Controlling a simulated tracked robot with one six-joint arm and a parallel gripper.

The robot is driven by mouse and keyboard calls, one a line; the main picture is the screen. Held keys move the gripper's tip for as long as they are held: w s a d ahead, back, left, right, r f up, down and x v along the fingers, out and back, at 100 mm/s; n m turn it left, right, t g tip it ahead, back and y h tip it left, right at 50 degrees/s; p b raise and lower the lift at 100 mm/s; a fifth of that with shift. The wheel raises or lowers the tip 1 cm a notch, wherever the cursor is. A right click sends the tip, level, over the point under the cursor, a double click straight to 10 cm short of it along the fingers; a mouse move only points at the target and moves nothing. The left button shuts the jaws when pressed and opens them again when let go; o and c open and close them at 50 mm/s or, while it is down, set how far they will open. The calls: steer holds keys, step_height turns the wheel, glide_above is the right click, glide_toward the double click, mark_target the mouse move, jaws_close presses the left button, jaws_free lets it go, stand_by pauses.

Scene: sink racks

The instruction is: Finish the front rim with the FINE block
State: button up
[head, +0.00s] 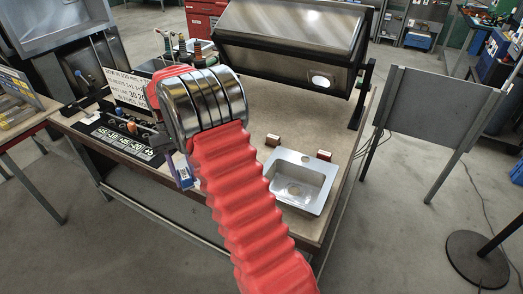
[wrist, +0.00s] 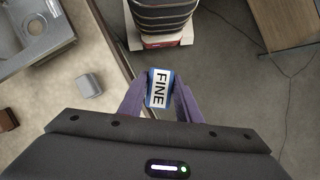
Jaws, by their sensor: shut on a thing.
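My gripper (wrist: 160,92) has purple fingers and is shut on the blue FINE block (wrist: 159,76), whose white label faces the wrist camera. The block is held just outside the table's edge, with floor behind it in the wrist view. The steel sink (wrist: 34,40) is at the upper left there, apart from the block. My red arm hides most of the gripper in the head view.
Two small brown blocks (head: 273,140) (head: 323,155) stand behind the sink, with a small grey piece (wrist: 89,85) near it. A labelled rack (head: 124,138) is at the table's left. A dark-framed hood (head: 290,50) stands at the back. The middle tabletop is mostly clear.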

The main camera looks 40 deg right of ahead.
steer(key=s+d+r+m+t, duration=0.4)
steer(key=s+d+m, duration=0.4)
steer(key=m, duration=0.7)
steer(key=s+d+r+m+t, duration=0.4)
steer(key=s+d+m, duration=0.3)
steer(key=m, duration=0.8)
steer(key=d+r, duration=0.1)
steer(key=d, duration=0.2)
steer(key=shift+s+r+m+t, duration=0.15)
steer(key=shift+s+m+t, duration=0.15)
steer(key=shift+s, duration=0.1)
steer(key=shift+f, duration=2.5)
